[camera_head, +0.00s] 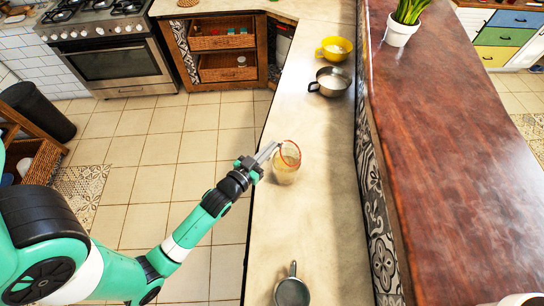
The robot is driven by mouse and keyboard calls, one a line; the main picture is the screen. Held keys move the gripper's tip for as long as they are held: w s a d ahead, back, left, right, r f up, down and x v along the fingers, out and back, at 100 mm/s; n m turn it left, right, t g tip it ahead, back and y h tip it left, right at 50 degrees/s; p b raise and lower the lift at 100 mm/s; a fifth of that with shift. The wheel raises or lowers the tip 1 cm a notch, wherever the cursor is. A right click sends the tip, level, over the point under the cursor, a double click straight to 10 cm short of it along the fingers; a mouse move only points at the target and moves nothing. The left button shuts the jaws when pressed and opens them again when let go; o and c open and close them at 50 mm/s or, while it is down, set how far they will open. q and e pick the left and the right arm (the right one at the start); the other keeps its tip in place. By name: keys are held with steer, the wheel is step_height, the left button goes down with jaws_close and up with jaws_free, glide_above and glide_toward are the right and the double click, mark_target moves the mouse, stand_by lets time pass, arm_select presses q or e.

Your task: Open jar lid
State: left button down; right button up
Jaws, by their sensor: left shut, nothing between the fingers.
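A glass jar (286,174) with a reddish rim stands on the pale counter, near the middle of the head view. Its upper part looks see-through inside the red ring, and its lower part looks yellowish. I cannot tell whether a lid is on it. My left gripper (273,149) reaches in from the left, with its fingertips at the left side of the jar's rim. Its fingers are shut with nothing between them. I cannot tell whether they touch the rim. My right gripper is not in view.
A metal pan (330,82) and a yellow bowl (335,49) stand farther back on the counter (310,220). A small grey pan (291,292) is at the front. A raised reddish-brown countertop (460,170) runs along the right. The counter around the jar is clear.

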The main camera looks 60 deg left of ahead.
mark_target(283, 149)
arm_select(q)
steer(key=shift+r, duration=0.1)
steer(key=shift+w+d+r, duration=0.25)
steer(key=shift+w+r, duration=0.25)
steer(key=shift+r, duration=0.15)
steer(key=shift+w+d+r+b, duration=0.35)
steer(key=shift+w+r, duration=0.25)
steer(key=shift+r, duration=0.1)
steer(key=shift+w+d+r, duration=0.4)
steer(key=shift+w+r, duration=0.15)
steer(key=shift+w, duration=0.15)
